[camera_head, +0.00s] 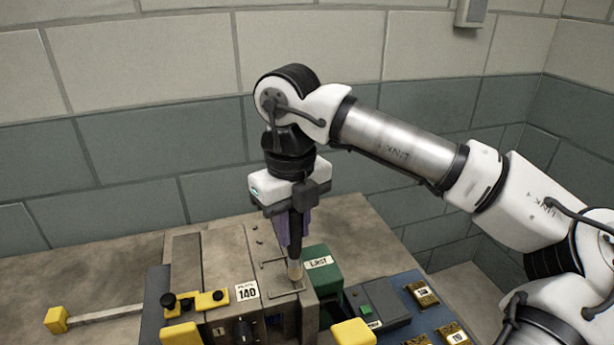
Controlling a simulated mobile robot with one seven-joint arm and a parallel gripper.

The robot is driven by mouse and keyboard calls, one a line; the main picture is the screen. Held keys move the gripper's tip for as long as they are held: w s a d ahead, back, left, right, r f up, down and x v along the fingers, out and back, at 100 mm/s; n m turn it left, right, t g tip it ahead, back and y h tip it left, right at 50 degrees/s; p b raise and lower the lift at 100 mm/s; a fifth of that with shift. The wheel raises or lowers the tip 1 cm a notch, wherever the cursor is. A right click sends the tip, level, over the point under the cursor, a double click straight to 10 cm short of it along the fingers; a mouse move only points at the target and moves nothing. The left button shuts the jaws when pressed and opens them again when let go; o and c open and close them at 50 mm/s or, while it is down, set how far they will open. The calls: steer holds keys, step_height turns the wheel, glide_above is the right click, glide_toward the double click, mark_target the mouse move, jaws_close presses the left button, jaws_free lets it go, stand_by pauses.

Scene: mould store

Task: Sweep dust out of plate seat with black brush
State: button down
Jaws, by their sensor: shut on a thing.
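My gripper (295,212) points down over the grey fixture (215,262) and is shut on the black brush (295,246). The brush is close to upright, and its pale bristle tip (295,270) is down at the plate seat (284,284), a thin rectangular outline on the fixture's top. I cannot tell whether the bristles touch the surface. A purple piece (282,230) shows beside the brush under my gripper. Dust in the seat is too small to make out. A few small dark specks lie on the fixture top nearby.
A green block (322,275) marked "LAST" stands right of the seat. A white "140" label (247,291) and yellow clamps (210,300) are at its left. A blue mat (424,325) with brass plates (421,294) lies at the right. A yellow-ended rod (100,314) extends left.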

steer(key=r, duration=0.1)
steer(key=r+p, duration=0.1)
steer(key=r, duration=0.1)
steer(key=shift+s+a+r, duration=0.1)
steer(key=shift+a+r, duration=0.15)
steer(key=shift+r, duration=0.15)
steer(key=shift+d+r+p, duration=0.1)
steer(key=shift+r+p, duration=1.5)
steer(key=shift+r, duration=0.45)
